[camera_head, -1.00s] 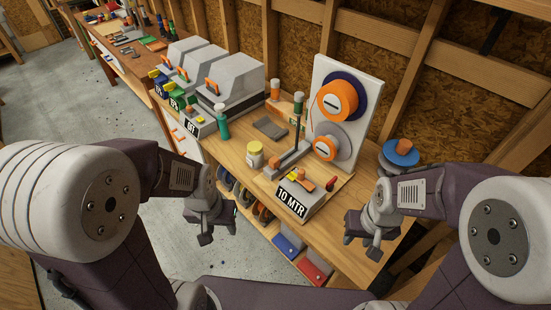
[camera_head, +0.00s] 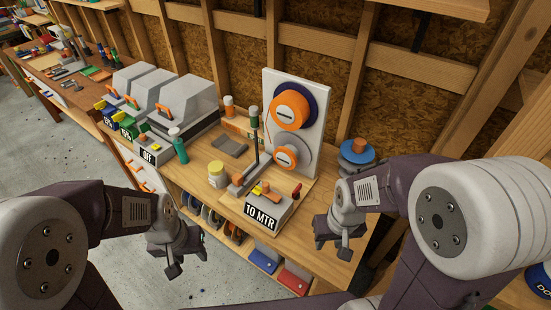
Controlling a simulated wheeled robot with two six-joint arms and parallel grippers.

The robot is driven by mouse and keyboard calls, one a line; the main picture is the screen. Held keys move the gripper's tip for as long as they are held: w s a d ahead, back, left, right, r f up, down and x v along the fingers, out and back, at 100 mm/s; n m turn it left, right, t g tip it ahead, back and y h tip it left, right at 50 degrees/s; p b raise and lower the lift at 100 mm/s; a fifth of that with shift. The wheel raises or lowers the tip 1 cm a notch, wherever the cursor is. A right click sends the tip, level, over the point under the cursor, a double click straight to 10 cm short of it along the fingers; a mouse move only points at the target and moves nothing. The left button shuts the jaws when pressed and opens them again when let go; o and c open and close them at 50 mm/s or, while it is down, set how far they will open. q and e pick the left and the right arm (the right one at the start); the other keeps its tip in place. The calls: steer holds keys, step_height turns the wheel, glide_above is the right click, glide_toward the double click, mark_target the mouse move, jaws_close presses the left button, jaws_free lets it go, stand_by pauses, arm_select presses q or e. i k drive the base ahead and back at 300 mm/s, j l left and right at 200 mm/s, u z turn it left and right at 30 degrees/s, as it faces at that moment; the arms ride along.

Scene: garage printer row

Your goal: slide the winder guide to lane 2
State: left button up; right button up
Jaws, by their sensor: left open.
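The winder is a white upright board (camera_head: 272,85) with a large orange-and-blue spool (camera_head: 291,107) above a smaller orange-and-grey one (camera_head: 286,157). My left gripper (camera_head: 184,262) is open and empty, left of the bench front. My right gripper (camera_head: 332,246) looks open and empty, right of the box.
A yellow-lidded jar (camera_head: 217,174) and a green bottle (camera_head: 179,146) stand left of the winder. Grey machines (camera_head: 186,107) line the bench further left. A blue spool with an orange hub (camera_head: 357,152) sits behind my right gripper. Bins and spools are below the bench top.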

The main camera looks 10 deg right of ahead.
mark_target(238, 178)
steer(key=i+j+z, duration=0.45)
steer(key=j+z, duration=0.25)
steer(key=l, duration=0.1)
